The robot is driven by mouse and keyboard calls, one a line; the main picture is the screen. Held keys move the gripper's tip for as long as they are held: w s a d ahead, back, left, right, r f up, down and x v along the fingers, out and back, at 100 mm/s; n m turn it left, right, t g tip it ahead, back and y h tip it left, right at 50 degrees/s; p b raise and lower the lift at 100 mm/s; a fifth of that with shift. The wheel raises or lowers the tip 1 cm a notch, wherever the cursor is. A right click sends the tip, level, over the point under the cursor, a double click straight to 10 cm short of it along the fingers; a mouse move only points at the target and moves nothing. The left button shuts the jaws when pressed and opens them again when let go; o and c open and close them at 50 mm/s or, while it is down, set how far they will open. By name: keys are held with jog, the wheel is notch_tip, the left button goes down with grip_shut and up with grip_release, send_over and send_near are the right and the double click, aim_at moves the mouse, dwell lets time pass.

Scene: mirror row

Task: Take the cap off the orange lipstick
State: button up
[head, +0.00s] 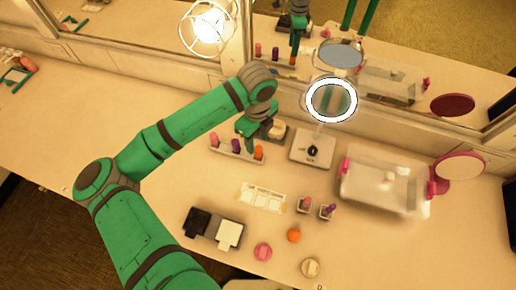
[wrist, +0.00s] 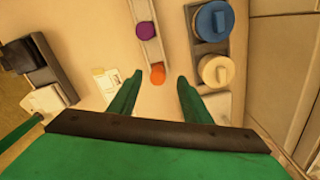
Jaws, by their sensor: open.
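The orange lipstick (head: 258,153) stands upright at the right end of a pale rack (head: 239,154), beside a purple one (head: 236,146) and a reddish one (head: 213,138). In the wrist view the orange lipstick (wrist: 157,73) shows from above as a round orange top. The purple top (wrist: 145,30) is farther along the rack. My gripper (head: 256,130) is over the rack's right end, close to the orange lipstick. In the wrist view my gripper (wrist: 157,80) is open and empty, with the orange top between and just beyond its fingertips. I see no contact.
A dark holder with a blue lid (wrist: 212,21) and a cream lid (wrist: 217,71) stands close to the right finger. A white box with a black knob (head: 312,150), a ring-lit mirror (head: 331,85) and a clear case (head: 385,187) are rightward. The counter's left is mostly clear.

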aim_at(258, 148)
jog(key=f, duration=0.4)
jog(key=shift+s+d+f, duration=0.1)
jog(key=shift+s+f, duration=0.3)
jog(key=c, duration=1)
jog(key=shift+c, duration=0.3)
jog(key=shift+w+r, duration=0.1)
jog(key=shift+r, duration=0.55)
jog(key=s+d+r, duration=0.2)
jog(key=s+r, duration=1)
jog(key=s, duration=0.2)
jog(key=shift+r, duration=0.35)
jog(key=shift+w+r, duration=0.1)
jog(key=shift+r, duration=0.7)
